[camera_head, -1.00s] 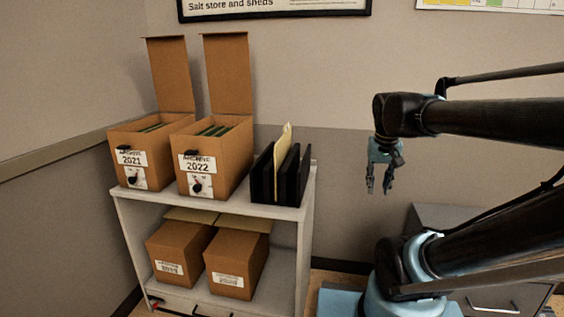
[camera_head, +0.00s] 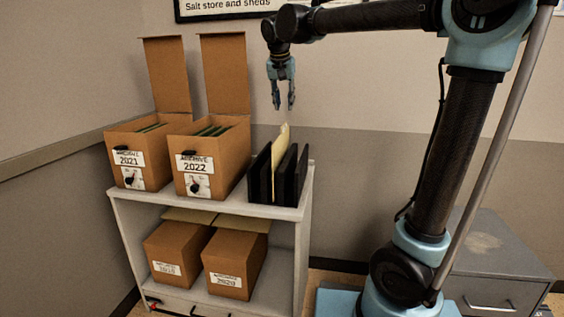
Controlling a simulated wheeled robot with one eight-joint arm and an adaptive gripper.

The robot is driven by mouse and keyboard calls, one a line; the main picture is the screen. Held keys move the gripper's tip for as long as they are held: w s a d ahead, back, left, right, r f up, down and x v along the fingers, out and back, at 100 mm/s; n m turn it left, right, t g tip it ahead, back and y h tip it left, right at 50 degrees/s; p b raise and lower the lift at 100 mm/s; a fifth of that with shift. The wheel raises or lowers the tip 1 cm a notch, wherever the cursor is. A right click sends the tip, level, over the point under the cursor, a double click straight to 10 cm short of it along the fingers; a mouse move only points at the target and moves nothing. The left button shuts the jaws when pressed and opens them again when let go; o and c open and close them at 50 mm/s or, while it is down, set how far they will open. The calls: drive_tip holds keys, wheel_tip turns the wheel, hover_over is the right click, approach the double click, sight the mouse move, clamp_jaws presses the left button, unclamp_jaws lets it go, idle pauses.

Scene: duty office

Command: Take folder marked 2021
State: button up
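A cream folder (camera_head: 281,146) stands upright in a black file rack (camera_head: 261,176) at the right end of the shelf top; no marking on it can be read. A brown archive box labelled 2021 (camera_head: 118,181) stands open at the left, with green folder edges (camera_head: 150,128) showing inside. Beside it is an open box labelled 2022 (camera_head: 211,161), also with green folders (camera_head: 212,130). My gripper (camera_head: 284,106) hangs above the cream folder, fingers pointing down and apart, empty. The gap to the folder is hard to judge.
The white shelf unit (camera_head: 304,212) has two closed boxes below, one labelled 2020 (camera_head: 238,262), the other (camera_head: 176,252) hard to read. Raised lids (camera_head: 226,75) stand behind the open boxes, left of my gripper. A grey cabinet (camera_head: 500,240) stands right.

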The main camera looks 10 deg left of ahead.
sight(283, 137)
drive_tip(key=x, duration=0.5)
drive_tip(key=a+x, duration=0.1)
drive_tip(key=x, duration=1.1)
drive_tip(key=shift+w+a+r, duration=0.1)
drive_tip(key=shift+w+a, duration=0.15)
drive_tip(key=shift+a, duration=0.05)
clamp_jaws()
